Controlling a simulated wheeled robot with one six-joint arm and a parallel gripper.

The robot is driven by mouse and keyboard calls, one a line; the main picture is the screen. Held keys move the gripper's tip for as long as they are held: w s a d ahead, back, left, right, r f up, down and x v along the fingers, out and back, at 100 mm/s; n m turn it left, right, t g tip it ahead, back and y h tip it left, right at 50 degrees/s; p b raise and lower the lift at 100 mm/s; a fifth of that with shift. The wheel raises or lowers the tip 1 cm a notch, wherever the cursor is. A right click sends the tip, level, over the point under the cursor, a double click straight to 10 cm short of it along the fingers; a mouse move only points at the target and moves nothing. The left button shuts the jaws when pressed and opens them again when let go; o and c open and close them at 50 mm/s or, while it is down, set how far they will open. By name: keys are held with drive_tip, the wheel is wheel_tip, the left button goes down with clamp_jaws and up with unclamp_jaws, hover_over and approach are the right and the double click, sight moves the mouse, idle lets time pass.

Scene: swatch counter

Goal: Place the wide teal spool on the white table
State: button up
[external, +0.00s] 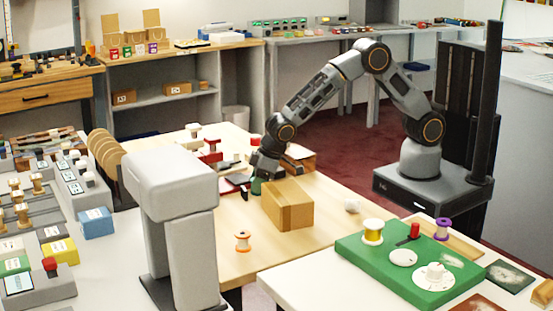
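My gripper (262,174) is low over the wooden table (335,192), behind and left of a cardboard box. A small dark teal-green thing (256,187), likely the wide teal spool, shows right under the fingers. It is mostly hidden by the gripper and the box. I cannot tell whether the fingers are closed on it, or whether it touches the table. The white table (297,285) is at the front right and carries a green board (350,250).
The cardboard box (288,206) stands just in front of the gripper. An orange-rimmed spool (242,241) and a white roundish thing (352,205) are on the wooden table. A yellow spool (373,231) and a purple spool (442,229) stand at the green board. A grey machine (172,180) rises at left.

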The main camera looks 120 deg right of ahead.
drive_tip(key=shift+o, duration=0.6)
drive_tip(key=shift+r, duration=0.15)
